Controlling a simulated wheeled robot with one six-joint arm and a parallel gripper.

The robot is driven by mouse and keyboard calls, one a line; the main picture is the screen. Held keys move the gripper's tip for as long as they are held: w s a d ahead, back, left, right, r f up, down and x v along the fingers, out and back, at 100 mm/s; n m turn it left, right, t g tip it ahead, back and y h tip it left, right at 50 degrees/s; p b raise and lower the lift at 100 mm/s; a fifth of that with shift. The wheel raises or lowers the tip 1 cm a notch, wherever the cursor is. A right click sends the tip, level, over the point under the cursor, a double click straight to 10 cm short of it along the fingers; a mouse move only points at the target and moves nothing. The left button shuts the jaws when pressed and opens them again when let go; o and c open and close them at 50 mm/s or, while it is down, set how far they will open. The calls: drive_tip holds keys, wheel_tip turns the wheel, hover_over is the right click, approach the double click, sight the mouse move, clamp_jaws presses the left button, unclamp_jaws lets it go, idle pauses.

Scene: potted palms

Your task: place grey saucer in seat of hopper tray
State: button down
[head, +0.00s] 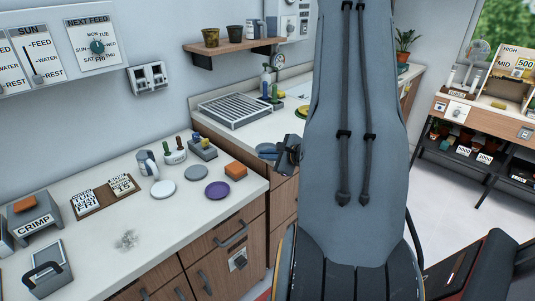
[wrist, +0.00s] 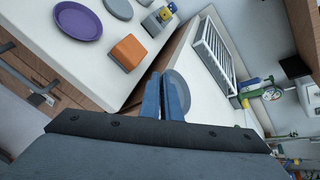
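A grey saucer (head: 195,173) lies flat on the near white counter, between a white saucer (head: 163,188) and a purple saucer (head: 217,190). In the wrist view the grey saucer (wrist: 118,8) is at the top edge, partly cut off. My gripper (head: 267,151) is beyond the counter's right end, apart from that saucer. In the wrist view its blue fingers (wrist: 162,80) stand slightly apart, with nothing clearly between them. A grey-blue round shape (wrist: 181,82) shows behind the right finger; I cannot tell what it is. I cannot clearly identify the hopper tray or its seat.
A slatted rack (head: 235,110) occupies the far counter. The near counter's front is mostly clear.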

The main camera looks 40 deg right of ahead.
drive_tip(key=shift+f, duration=0.15)
drive_tip(key=c, duration=2)
unclamp_jaws()
drive_tip(key=shift+r, duration=0.2)
